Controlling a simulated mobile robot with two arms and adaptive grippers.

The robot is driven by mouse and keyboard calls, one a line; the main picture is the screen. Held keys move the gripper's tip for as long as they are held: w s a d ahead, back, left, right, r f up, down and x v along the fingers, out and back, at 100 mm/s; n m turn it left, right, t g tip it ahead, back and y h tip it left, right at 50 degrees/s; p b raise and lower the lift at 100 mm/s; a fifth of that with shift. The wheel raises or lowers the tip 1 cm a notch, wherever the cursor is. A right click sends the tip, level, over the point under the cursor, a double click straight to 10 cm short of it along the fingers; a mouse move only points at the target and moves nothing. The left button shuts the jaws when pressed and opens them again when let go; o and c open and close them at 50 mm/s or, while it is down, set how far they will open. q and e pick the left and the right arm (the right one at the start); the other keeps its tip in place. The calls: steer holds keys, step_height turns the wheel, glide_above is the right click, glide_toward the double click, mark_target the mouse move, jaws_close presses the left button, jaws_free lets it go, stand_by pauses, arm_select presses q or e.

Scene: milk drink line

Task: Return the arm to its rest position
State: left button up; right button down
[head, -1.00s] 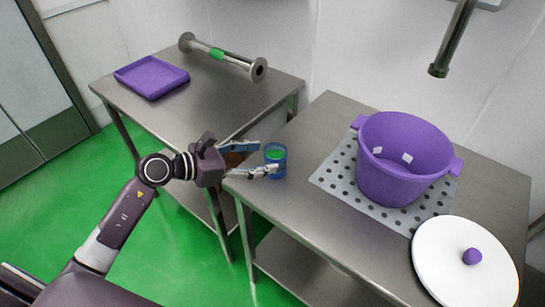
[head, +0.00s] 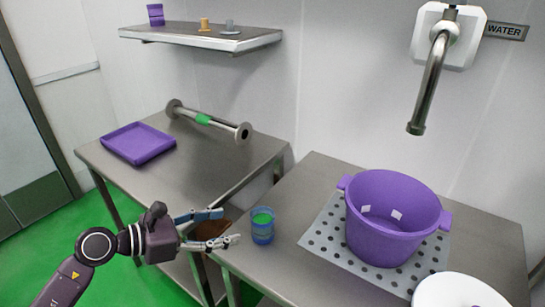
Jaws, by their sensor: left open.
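My left gripper (head: 222,228) is open and empty, its fingers pointing right toward a blue cup (head: 262,228) with green inside. The cup stands upright at the left edge of the right steel table (head: 310,263). A gap shows between the fingertips and the cup. My left arm comes in from the lower left. My right gripper is not in view.
A purple pot (head: 392,222) stands on a perforated mat (head: 322,238), below a water spout (head: 428,85). A white lid (head: 455,290) lies at the front right. The left table holds a purple tray (head: 138,143) and a metal roller (head: 205,121). A wall shelf (head: 200,38) is above.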

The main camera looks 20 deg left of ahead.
arm_select(q)
step_height(320, 180, up, 11)
steer(key=w+a+n+t+y, duration=0.2)
steer(key=n+t+y, duration=0.2)
steer(key=n+t, duration=0.95)
steer(key=s+a+f+n+g+y, duration=0.4)
steer(key=f+n, duration=0.3)
steer(key=n, duration=0.4)
steer(key=s+a+f+n+g+y, duration=0.1)
steer(key=a+f+n+g+y, duration=0.45)
steer(key=n, duration=0.55)
steer(key=s+d+f+n+g+h, duration=0.6)
steer(key=s+d+f+g, duration=0.5)
steer(key=s+d+f, duration=0.7)
steer(key=s+a+f+g+y, duration=0.1)
steer(key=s+f, duration=0.1)
steer(key=f, duration=1.2)
steer(key=s+a+f+y, duration=0.1)
steer(key=s+f, duration=0.1)
steer(key=f, duration=1.1)
steer(key=s+a+f+g, duration=0.1)
steer(key=s+a+f, duration=0.2)
steer(key=s+f, duration=1.3)
steer(key=shift+s+n, duration=0.35)
steer(key=shift+s, duration=0.25)
